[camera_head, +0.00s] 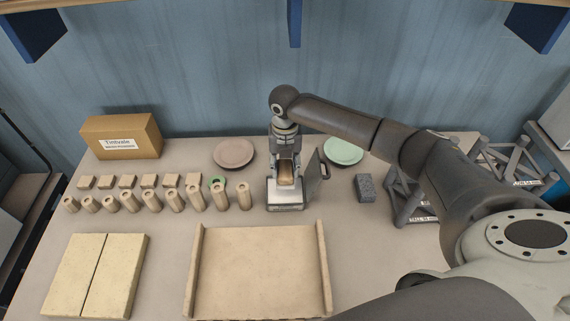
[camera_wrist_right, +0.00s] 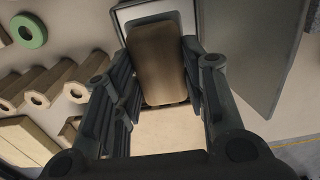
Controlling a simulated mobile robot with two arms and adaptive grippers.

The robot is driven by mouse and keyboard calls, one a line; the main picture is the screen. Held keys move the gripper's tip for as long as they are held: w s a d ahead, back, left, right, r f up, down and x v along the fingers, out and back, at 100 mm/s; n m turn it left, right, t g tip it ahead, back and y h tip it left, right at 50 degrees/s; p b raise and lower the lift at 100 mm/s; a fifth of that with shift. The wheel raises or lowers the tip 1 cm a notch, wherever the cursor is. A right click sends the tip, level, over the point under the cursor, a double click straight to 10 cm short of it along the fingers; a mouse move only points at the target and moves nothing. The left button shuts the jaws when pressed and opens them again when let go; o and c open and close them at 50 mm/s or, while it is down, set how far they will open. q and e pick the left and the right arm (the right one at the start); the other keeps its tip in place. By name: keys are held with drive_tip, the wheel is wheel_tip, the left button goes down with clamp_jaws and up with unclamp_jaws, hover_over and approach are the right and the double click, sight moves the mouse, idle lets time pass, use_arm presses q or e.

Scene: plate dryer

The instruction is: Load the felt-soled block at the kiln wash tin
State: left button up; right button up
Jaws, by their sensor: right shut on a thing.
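My right gripper (camera_head: 286,172) reaches down at the middle of the table and is shut on a brown block. The block (camera_head: 286,175) shows between the fingers, and in the right wrist view (camera_wrist_right: 160,62) it is a rounded tan-brown piece gripped from both sides. Its underside is hidden, so I cannot see the felt sole. The block is over an open, shallow metal tin (camera_head: 285,206) with a whitish inside. I cannot tell whether the block touches the tin's contents. The tin's grey lid (camera_head: 315,173) stands open on the right. My left gripper is not in view.
A grey speckled block (camera_head: 365,188) lies right of the tin. Rows of cylinders (camera_head: 150,200) and small blocks stand left. A pink plate (camera_head: 234,153) and a green plate (camera_head: 344,151) lie behind. A shallow wooden tray (camera_head: 260,270) is in front; grey trestle stands (camera_head: 408,205) are right.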

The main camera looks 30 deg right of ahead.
sight(285, 177)
drive_tip(key=shift+f+b, duration=2.4)
drive_tip(key=shift+f, duration=0.3)
drive_tip(key=shift+s+f, duration=0.1)
drive_tip(key=shift+f, duration=0.45)
wheel_tip(285, 177, up, 7)
drive_tip(key=p, duration=0.6)
drive_tip(key=shift+r+p, duration=0.1)
drive_tip(key=shift+p, duration=0.3)
